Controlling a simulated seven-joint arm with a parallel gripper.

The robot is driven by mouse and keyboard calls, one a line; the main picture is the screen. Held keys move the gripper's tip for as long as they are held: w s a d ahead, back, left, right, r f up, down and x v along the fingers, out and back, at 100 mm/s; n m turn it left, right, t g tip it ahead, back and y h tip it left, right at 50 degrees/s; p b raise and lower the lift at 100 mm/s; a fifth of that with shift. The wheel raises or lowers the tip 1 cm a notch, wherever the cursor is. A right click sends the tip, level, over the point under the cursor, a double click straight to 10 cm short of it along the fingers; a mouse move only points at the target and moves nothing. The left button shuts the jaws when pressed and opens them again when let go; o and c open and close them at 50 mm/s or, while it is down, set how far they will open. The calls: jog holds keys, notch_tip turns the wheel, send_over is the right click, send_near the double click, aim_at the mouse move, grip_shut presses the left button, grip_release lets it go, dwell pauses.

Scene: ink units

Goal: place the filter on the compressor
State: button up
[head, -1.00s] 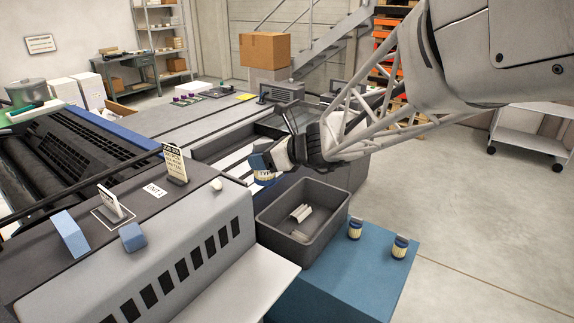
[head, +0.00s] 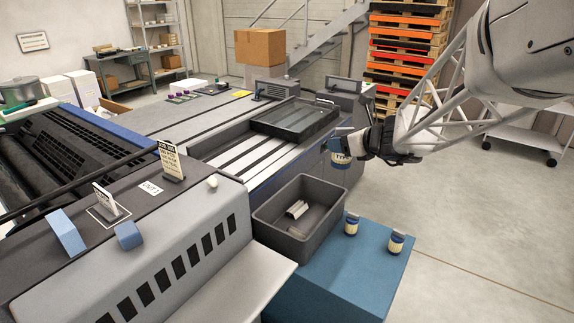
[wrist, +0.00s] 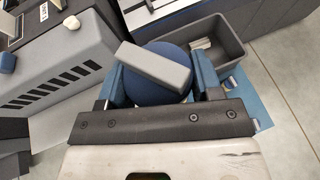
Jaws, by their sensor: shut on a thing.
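My gripper (head: 352,143) is shut on a dark blue round can with a cream label reading "TYPE" (head: 341,160), which looks like the filter. It hangs in the air beside the long machine, behind and right of the grey bin. In the wrist view the can (wrist: 165,94) sits between the two blue fingers, with a grey bar lying across its top.
A grey bin (head: 262,222) with small light parts inside stands on a blue cabinet (head: 345,275). Two small labelled jars (head: 351,224) (head: 396,241) stand beside it. A dark tray (head: 318,125) lies on the machine.

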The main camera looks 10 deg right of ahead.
jog(key=s+d+m+t+h, duration=0.1)
jog(key=s+d+m+h, duration=0.25)
jog(key=d, duration=1.15)
notch_tip(320, 180, down, 45)
jog(key=shift+d, duration=0.2)
jog(key=shift+w, duration=0.1)
send_over(368, 248)
jog(key=shift+w+f, duration=0.15)
jog(key=shift+f, duration=0.65)
jog(key=shift+f, duration=1.75)
jog(key=shift+f, duration=0.15)
